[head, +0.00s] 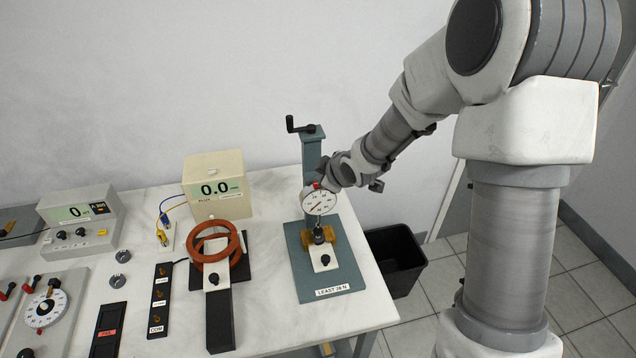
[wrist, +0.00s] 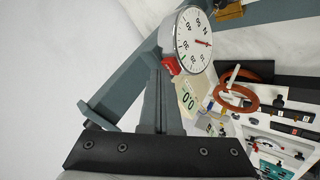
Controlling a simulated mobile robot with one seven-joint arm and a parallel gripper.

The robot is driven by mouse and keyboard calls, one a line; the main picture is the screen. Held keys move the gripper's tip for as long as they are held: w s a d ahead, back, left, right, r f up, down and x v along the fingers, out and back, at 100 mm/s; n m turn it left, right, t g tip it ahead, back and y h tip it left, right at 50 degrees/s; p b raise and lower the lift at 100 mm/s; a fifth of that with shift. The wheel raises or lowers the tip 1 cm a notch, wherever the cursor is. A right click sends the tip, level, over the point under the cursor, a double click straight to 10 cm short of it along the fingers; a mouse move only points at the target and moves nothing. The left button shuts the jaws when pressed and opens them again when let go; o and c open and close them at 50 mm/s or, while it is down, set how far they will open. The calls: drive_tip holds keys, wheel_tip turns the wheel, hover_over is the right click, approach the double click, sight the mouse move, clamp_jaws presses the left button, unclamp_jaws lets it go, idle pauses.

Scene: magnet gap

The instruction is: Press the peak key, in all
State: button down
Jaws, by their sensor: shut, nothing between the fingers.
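A round white dial gauge (head: 319,200) is mounted on a blue-grey stand (head: 312,150) at the table's right end. A small red key (head: 316,185) sits at the top of the gauge; it also shows in the wrist view (wrist: 172,66) at the dial's rim. My gripper (head: 326,183) is beside the top of the gauge, coming from the right. In the wrist view its fingers (wrist: 163,74) are shut and empty, their tips close to the red key. I cannot tell whether they touch it. The dial's red needle and numbers are visible.
The stand's base carries a "LEAST 28 N" label (head: 333,290). To its left are a red coil (head: 214,262), a cream meter reading 0.0 (head: 216,188) and a grey meter (head: 75,220). A crank handle (head: 300,126) tops the stand. A black bin (head: 395,255) stands beyond the table edge.

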idle(0.4)
drive_tip(key=shift+r+p, duration=0.7)
drive_tip(key=shift+r, duration=0.1)
wheel_tip(320, 180, up, 5)
drive_tip(key=p, duration=0.4)
drive_tip(key=shift+d+r, duration=0.1)
idle(0.5)
